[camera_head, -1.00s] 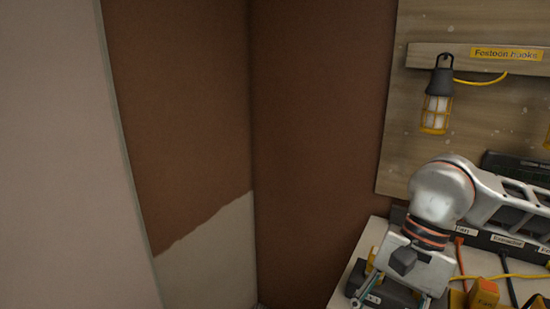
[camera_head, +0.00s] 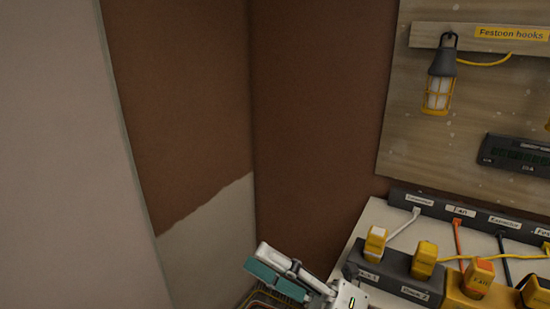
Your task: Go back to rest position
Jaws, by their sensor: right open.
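My right gripper (camera_head: 276,268) is at the bottom centre of the head view, left of the worktop. Its fingers point left, with a teal pad showing, and it is open with nothing visible between the fingers. It is clear of the plugs. The rest of my right arm is mostly below the frame. My left gripper is not in view.
The worktop (camera_head: 372,222) at right carries a dark socket block (camera_head: 392,270) with yellow plugs (camera_head: 424,258) and a labelled strip (camera_head: 478,219) with cables. A caged lamp (camera_head: 438,85) hangs on the wooden board (camera_head: 425,150). Brown plaster walls (camera_head: 310,130) meet in a corner.

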